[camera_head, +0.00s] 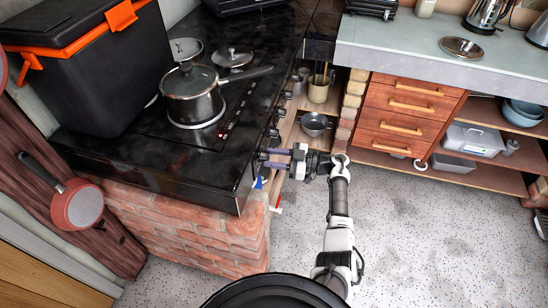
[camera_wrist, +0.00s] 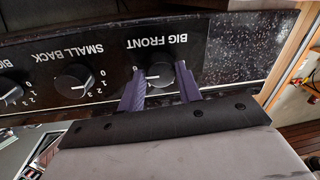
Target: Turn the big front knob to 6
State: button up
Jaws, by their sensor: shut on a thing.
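The big front knob (camera_wrist: 160,72) is a dark round knob on the black stove front, under an upside-down "BIG FRONT" label in the wrist view. Its white pointer mark points left in the picture, toward a small digit that I cannot read surely. My gripper (camera_wrist: 159,78) has one purple-grey finger on each side of this knob and is shut on it. In the head view my gripper (camera_head: 272,157) reaches the stove front from the right. The knob is hidden there by the fingers.
The small back knob (camera_wrist: 74,80) is beside it on the panel. A lidded pot (camera_head: 192,95) stands on the black stove (camera_head: 130,150), with a large black box (camera_head: 85,75) behind. Shelves and a wooden drawer unit (camera_head: 408,105) stand to the right. The speckled floor is open.

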dwell(0.4)
jog(key=o, duration=1)
jog(key=shift+d, duration=0.1)
jog(key=d+b, duration=0.2)
jog(key=d, duration=0.2)
jog(key=s+d+b, duration=0.1)
jog(key=d, duration=0.4)
jog(key=s+d+b, duration=0.1)
jog(key=d+b, duration=0.1)
jog(key=d, duration=0.2)
jog(key=shift+d+b, duration=0.25)
jog(key=shift+b, duration=0.05)
